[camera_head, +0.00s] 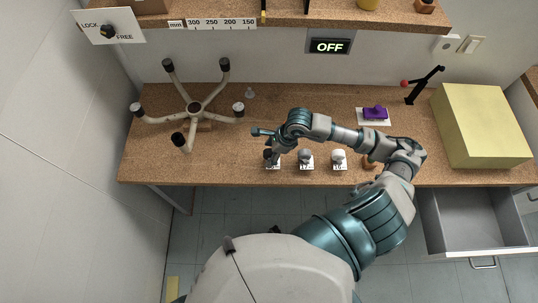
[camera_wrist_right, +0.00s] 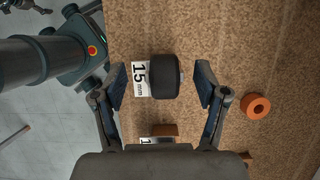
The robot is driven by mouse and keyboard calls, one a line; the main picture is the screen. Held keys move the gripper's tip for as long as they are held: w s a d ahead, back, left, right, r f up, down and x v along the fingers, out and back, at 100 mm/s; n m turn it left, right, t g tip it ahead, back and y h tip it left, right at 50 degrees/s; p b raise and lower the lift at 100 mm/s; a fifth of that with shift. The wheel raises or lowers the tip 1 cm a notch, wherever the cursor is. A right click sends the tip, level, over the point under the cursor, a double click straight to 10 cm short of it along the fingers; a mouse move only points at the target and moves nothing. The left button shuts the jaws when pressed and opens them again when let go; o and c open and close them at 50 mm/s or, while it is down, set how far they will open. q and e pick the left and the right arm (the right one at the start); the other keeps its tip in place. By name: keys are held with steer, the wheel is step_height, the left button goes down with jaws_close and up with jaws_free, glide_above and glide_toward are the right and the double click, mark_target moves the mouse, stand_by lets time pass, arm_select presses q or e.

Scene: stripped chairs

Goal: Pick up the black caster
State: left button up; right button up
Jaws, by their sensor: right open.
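The black caster (camera_wrist_right: 164,76) lies beside a white "15 mm" label (camera_wrist_right: 140,80) on the cork-coloured bench. In the head view the black caster (camera_head: 268,154) is at the front edge, partly hidden by my gripper. My right gripper (camera_head: 267,143) is over it, pointing down. In the right wrist view the right gripper (camera_wrist_right: 161,80) is open, one finger on each side of the caster. Gaps show between both fingers and the caster, so it is not gripped. My left gripper is not in view.
A five-legged chair base (camera_head: 196,108) lies upside down at left. A yellow box (camera_head: 480,125), a purple item (camera_head: 375,112) and a black lever (camera_head: 425,85) are at right. A drawer (camera_head: 470,215) stands open below.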

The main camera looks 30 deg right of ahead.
steer(key=shift+w+a+f, duration=0.15)
steer(key=shift+f, duration=0.65)
steer(key=shift+d, duration=0.55)
steer(key=shift+d+f, duration=0.1)
steer(key=shift+d, duration=0.1)
steer(key=shift+c, duration=1.2)
steer(key=c, duration=0.8)
steer(key=shift+a, duration=0.25)
steer(key=shift+c, duration=1.2)
steer(key=shift+a, duration=0.25)
steer(key=shift+d, duration=0.1)
